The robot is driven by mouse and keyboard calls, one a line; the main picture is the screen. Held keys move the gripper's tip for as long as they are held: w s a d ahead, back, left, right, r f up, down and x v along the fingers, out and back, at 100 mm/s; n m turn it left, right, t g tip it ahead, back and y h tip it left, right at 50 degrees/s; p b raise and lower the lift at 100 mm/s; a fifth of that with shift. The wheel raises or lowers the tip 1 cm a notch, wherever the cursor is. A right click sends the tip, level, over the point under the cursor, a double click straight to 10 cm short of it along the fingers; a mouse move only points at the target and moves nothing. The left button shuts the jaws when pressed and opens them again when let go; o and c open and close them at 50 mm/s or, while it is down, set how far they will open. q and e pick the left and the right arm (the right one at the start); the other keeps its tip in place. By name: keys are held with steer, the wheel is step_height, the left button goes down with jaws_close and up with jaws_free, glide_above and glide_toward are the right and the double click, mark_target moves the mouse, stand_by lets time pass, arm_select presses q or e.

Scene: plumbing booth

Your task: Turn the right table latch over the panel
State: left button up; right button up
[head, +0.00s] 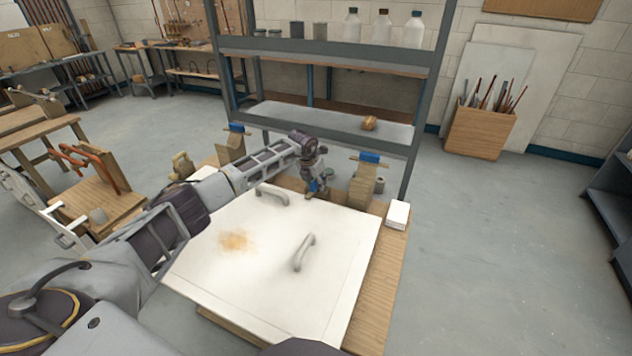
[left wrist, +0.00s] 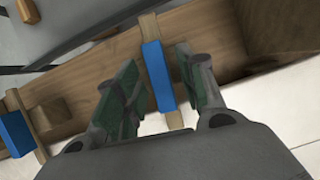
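The white panel (head: 215,270) with two handles lies on the wooden table (head: 378,290). My left gripper (head: 316,188) points down at the panel's far edge. In the left wrist view its green-padded fingers (left wrist: 158,88) are open on either side of a latch (left wrist: 158,75), a wooden bar with a blue sleeve. Narrow gaps show beside the sleeve. The bar's lower end appears in front of the white panel (left wrist: 215,118); contact with it cannot be told. A second blue-sleeved latch (left wrist: 16,132) shows at the left of that view. My right gripper is out of view.
Two wooden posts with blue tops, left (head: 232,147) and right (head: 364,183), stand at the table's far side. A white box (head: 397,215) sits at its right edge. A metal shelf (head: 335,120) rises behind. The floor (head: 510,250) at right is clear.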

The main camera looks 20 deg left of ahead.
arm_select(q)
steer(key=shift+v, duration=1.35)
steer(key=v, duration=0.9)
steer(key=shift+r, duration=0.15)
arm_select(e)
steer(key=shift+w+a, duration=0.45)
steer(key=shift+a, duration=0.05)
arm_select(q)
steer(key=shift+r, duration=0.1)
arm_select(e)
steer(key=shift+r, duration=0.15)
arm_select(q)
step_height(320, 180, up, 10)
steer(key=p, duration=1)
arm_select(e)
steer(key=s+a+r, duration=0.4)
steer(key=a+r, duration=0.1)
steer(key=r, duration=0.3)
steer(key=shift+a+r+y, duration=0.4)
